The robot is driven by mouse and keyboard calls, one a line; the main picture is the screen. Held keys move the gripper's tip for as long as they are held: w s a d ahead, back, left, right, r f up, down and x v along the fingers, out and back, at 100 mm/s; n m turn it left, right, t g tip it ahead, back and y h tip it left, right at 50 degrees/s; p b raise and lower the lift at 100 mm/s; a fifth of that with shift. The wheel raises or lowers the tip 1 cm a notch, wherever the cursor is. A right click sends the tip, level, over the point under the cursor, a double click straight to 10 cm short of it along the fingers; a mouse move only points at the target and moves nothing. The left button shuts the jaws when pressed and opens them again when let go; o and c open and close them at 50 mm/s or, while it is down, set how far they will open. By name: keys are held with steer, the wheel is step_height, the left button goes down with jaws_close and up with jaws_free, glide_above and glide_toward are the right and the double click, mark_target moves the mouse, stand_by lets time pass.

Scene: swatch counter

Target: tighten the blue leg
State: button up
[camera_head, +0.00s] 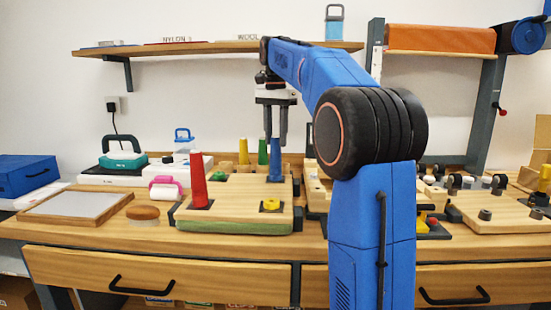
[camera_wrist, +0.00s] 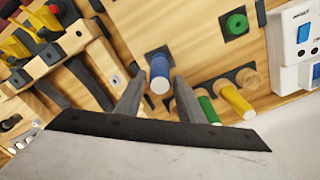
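The blue leg (camera_head: 275,160) stands upright in a dark mount on the wooden board (camera_head: 237,214), toward its back right. My gripper (camera_head: 276,142) points straight down over it, with its two fingers apart at the height of the leg's top. In the wrist view the blue leg (camera_wrist: 159,70) shows between the open fingers (camera_wrist: 159,79), with a gap on each side. The red leg (camera_head: 198,182) stands upright at the board's left front. A yellow leg (camera_head: 243,152) and a green leg (camera_head: 262,152) stand behind the board's middle.
A yellow piece (camera_head: 270,205) sits in a dark mount at the board's right front. A pink-handled item (camera_head: 166,188) and a wooden-topped round item (camera_head: 143,213) lie to the left. More boards with small parts (camera_head: 490,212) fill the right. A shelf (camera_head: 215,48) runs above.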

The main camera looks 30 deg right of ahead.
steer(key=n, duration=1.2)
steer(key=shift+n, duration=0.5)
steer(key=n, duration=1.1)
steer(key=shift+n, duration=0.3)
